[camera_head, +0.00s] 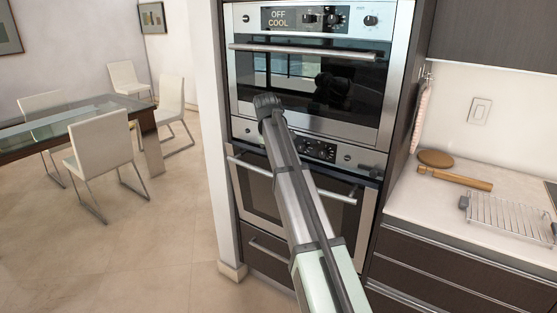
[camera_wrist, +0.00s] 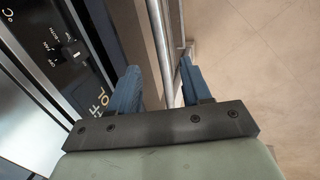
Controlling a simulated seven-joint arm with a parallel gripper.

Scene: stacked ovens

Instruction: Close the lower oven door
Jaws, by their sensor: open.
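The lower oven door (camera_head: 257,188) is a dark glass panel in a steel frame with a bar handle (camera_head: 335,194) across its top. It stands nearly upright, and a dark strip shows above it; I cannot tell how wide any gap is. My arm covers its middle in the head view and hides my gripper there. In the wrist view my gripper (camera_wrist: 160,87) is open, its two blue fingers on either side of a long steel bar (camera_wrist: 157,45), which looks like the handle. I cannot tell whether they touch it. The lower oven's control panel (camera_wrist: 55,40) is at the left.
The upper oven (camera_head: 300,85) is shut above. A counter (camera_head: 420,200) on the right bears a wire rack (camera_head: 510,218) and wooden tools (camera_head: 455,178). A drawer (camera_head: 268,250) lies below. A glass table (camera_head: 75,118) and white chairs stand at the left; the floor between is clear.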

